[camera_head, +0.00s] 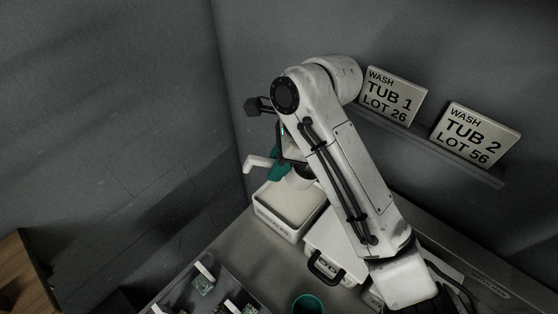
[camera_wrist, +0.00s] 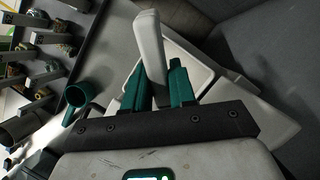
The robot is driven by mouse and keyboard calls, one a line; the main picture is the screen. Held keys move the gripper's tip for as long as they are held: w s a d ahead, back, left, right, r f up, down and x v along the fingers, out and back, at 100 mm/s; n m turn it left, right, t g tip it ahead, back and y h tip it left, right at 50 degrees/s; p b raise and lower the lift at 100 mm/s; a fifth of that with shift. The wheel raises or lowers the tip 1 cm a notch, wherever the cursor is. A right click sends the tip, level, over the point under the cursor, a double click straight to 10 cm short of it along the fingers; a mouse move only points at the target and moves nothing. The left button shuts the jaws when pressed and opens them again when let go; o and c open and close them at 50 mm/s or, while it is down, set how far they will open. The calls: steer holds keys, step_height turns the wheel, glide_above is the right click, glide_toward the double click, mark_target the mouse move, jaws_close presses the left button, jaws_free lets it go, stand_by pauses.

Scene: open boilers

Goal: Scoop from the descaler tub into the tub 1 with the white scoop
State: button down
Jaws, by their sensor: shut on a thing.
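My gripper (camera_head: 280,168) has teal fingers and is shut on the white scoop (camera_head: 258,162). It holds the scoop above an open white tub (camera_head: 270,222) at the back left of the counter. The tub's front label is too small to read. In the wrist view the scoop's pale handle (camera_wrist: 150,45) stands up between the teal fingers (camera_wrist: 155,88), and the open white tub (camera_wrist: 205,78) lies behind. I cannot see what the scoop's bowl holds. The TUB 1 sign (camera_head: 393,99) is on the wall ledge. I cannot tell which container is the descaler tub.
A white case with a black handle (camera_head: 325,268) stands right of the open tub, partly behind my arm. A teal cup (camera_head: 308,304) is at the front; a teal cup also shows in the wrist view (camera_wrist: 77,95). The TUB 2 sign (camera_head: 473,136) is right. Small labelled parts (camera_head: 203,280) lie front left.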

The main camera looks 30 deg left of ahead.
steer(key=shift+w+d+f+g+y+b, duration=0.35)
steer(key=shift+f+y+b, duration=0.25)
steer(key=shift+b, duration=1)
steer(key=shift+w+d+f+g+y+b, duration=0.15)
steer(key=shift+f+g+y+b, duration=0.45)
steer(key=shift+b, duration=1)
step_height(320, 180, down, 8)
steer(key=shift+p, duration=0.4)
